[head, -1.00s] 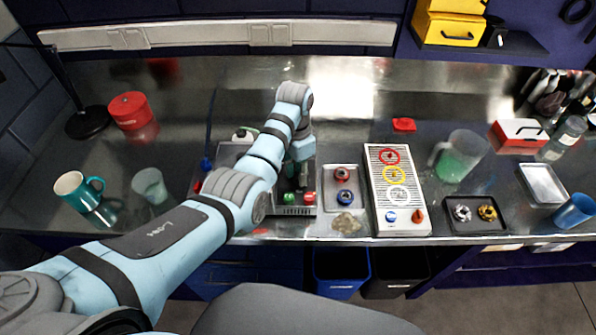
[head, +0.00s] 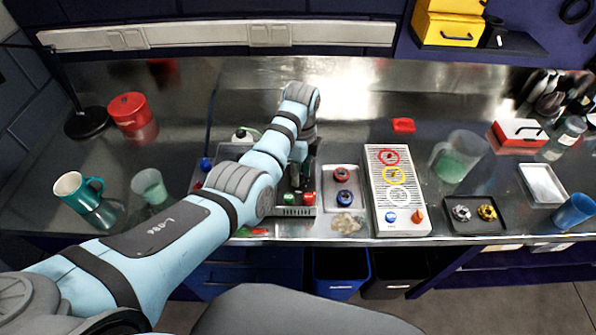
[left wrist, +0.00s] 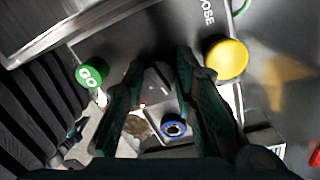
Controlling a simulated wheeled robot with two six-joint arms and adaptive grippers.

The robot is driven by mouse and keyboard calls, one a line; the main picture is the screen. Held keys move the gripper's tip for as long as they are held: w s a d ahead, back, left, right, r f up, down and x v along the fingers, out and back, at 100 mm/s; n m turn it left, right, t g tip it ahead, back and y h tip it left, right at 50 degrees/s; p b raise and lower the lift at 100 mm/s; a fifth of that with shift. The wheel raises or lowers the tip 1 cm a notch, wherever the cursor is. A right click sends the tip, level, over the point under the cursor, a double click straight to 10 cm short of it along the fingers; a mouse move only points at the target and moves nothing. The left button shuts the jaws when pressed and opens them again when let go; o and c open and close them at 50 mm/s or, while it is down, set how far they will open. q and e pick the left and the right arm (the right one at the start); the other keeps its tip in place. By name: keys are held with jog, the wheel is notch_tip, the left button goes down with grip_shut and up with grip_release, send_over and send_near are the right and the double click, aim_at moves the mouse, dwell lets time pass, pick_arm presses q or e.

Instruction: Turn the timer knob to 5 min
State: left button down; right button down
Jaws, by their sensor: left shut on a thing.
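A grey machine (head: 296,211) stands at the middle of the bench, partly hidden under my left arm. My left gripper (head: 297,178) points down over its panel. In the left wrist view the two dark fingers (left wrist: 160,72) are closed around a small grey knob (left wrist: 158,88), which I take for the timer knob. Its scale and pointer cannot be read. A green GO button (left wrist: 91,74) is left of the fingers and a yellow button (left wrist: 226,59) is to the right. My right gripper is not in view.
A small tray (head: 331,203) with a red and a blue ringed part is just right of the machine. Beyond it stands a panel (head: 403,222) with coloured rings. A teal mug (head: 72,188) and a glass (head: 150,186) are at the left.

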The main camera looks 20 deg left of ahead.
pick_arm(q)
jog(key=shift+w+r+m, duration=0.1)
jog(key=shift+m, duration=1.4)
jog(key=c, duration=1.3)
grip_release()
jog(key=shift+r, duration=0.1)
jog(key=r, duration=0.7)
jog(key=shift+w+d+r, duration=0.1)
jog(key=shift+d+r, duration=0.1)
jog(key=shift+r, duration=0.2)
